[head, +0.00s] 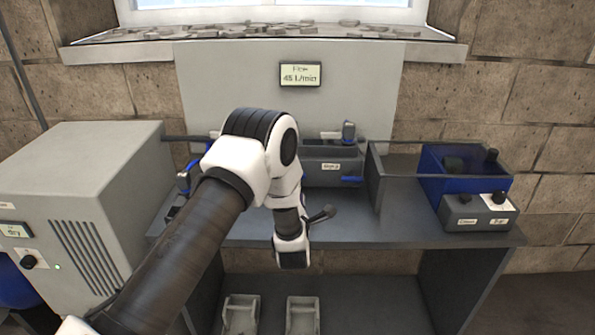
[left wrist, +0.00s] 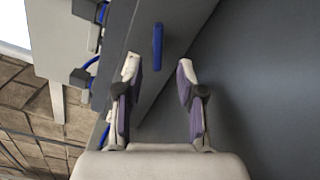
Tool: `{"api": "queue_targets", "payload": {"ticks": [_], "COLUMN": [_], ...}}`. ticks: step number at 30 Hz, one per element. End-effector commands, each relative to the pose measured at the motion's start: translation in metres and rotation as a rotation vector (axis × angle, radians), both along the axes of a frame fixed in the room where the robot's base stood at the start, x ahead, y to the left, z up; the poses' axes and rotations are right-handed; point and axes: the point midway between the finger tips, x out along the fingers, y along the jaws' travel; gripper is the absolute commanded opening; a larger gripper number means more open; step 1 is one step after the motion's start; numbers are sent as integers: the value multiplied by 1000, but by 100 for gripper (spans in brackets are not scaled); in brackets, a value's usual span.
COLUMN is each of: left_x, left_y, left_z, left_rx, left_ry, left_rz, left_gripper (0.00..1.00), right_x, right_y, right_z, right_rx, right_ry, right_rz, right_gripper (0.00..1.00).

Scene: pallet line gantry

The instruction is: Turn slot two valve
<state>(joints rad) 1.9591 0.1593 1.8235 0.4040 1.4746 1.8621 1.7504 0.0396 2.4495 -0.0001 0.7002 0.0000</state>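A grey valve block (head: 333,165) with a small label, too small to read surely, stands on the shelf against the back panel. A blue lever (head: 352,179) sticks out at its front right. Another blue part (head: 184,181) shows left of my arm; my arm hides what lies between. My left gripper is mostly hidden behind its own wrist in the head view. In the left wrist view the left gripper (left wrist: 160,85) is open and empty. A blue lever (left wrist: 158,46) lies just beyond the fingertips, between their lines, not touched. My right gripper is not in view.
A display (head: 300,75) reads 45 L/min. A grey cabinet (head: 85,190) stands at the left. A blue bin (head: 465,180) and a grey box with knobs (head: 478,214) stand at the shelf's right end. Two grey holders (head: 303,314) sit below. The shelf (head: 400,231) is bare right of centre.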

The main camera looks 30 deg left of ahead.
Motion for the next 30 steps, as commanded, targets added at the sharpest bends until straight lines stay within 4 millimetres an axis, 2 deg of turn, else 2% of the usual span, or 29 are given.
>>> {"api": "queue_targets", "payload": {"ticks": [4,12,16,22,23,24,26,30], "left_x": [12,55,65,66,66,66,66,66], "left_y": [8,34,40,40,40,40,40,40], "left_z": [1,0,-1,-1,-1,-1,-1,-1], "left_rx": [0,0,2,1,1,1,0,0], "left_ry": [0,-1,1,2,2,2,1,1], "left_rz": [1,0,0,0,0,0,0,0], "left_gripper": [39,39,39,39,35,21,0,0], "right_x": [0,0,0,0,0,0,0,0], "right_y": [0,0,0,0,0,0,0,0], "right_z": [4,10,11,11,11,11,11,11], "right_rx": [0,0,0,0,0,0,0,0], "right_ry": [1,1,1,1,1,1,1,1], "right_rz": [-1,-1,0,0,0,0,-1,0], "right_gripper": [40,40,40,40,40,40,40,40]}}
